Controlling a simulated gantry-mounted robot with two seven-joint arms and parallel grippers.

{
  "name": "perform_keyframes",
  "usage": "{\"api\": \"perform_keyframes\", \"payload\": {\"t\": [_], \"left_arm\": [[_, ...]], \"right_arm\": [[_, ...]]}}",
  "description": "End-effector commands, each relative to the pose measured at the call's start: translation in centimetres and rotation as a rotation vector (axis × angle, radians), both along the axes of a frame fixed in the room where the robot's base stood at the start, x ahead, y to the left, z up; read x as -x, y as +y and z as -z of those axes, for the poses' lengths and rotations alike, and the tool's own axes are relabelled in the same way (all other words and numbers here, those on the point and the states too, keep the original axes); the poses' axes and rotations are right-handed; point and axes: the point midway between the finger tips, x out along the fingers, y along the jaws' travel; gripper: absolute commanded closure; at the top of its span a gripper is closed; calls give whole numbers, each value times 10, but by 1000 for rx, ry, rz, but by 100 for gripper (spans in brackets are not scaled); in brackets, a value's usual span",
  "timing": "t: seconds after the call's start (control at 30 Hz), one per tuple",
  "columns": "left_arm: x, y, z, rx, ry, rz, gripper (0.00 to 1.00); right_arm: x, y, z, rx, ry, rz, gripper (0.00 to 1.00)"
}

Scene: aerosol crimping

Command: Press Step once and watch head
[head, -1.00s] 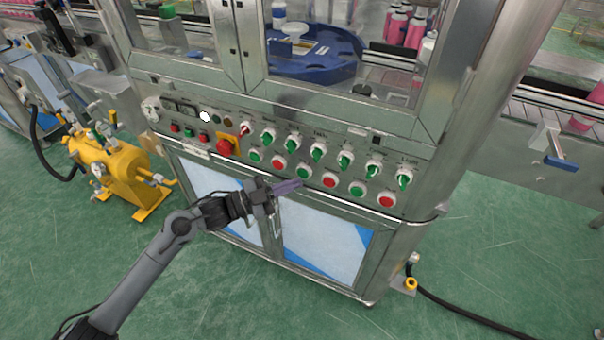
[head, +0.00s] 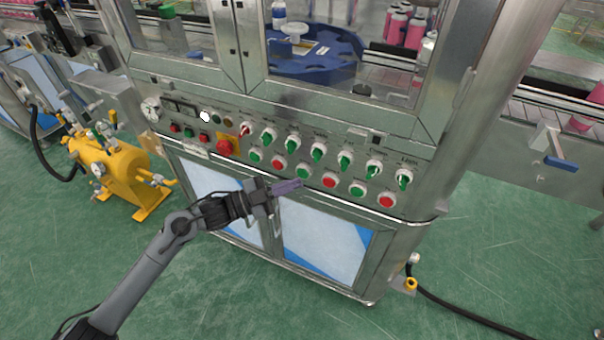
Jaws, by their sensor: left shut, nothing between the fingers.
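My left gripper (head: 289,187) is shut and empty, with its purple-grey fingers pointing right in front of the control panel (head: 235,165). Its tips look just below a green button (head: 303,172) in the lower button row; whether they touch the panel I cannot tell. That row alternates green and red buttons, including a red one (head: 330,180) to the right. The button labels are too small to read, so I cannot tell which is Step. Behind the window, a blue round turntable (head: 340,66) carries a white piece (head: 294,30). The head above it is cut off by the frame's top. My right gripper is out of view.
Green selector switches (head: 345,159) stick out above the buttons, and a red emergency stop (head: 224,147) sits on a yellow plate at left. A yellow tank (head: 110,165) stands on the floor at left. Pink bottles (head: 415,32) stand behind the window. A black hose (head: 470,318) lies at lower right.

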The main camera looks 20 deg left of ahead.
Motion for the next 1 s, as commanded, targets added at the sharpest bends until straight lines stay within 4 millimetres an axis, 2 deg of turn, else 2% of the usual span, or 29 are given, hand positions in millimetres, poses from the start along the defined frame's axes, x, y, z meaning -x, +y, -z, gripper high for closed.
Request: {"api": "perform_keyframes", "payload": {"t": [0.53,1.0], "left_arm": [[0,0,0,0,0,0,100],[-8,-1,0,0,0,0,100]], "right_arm": [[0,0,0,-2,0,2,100],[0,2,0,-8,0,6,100]]}}
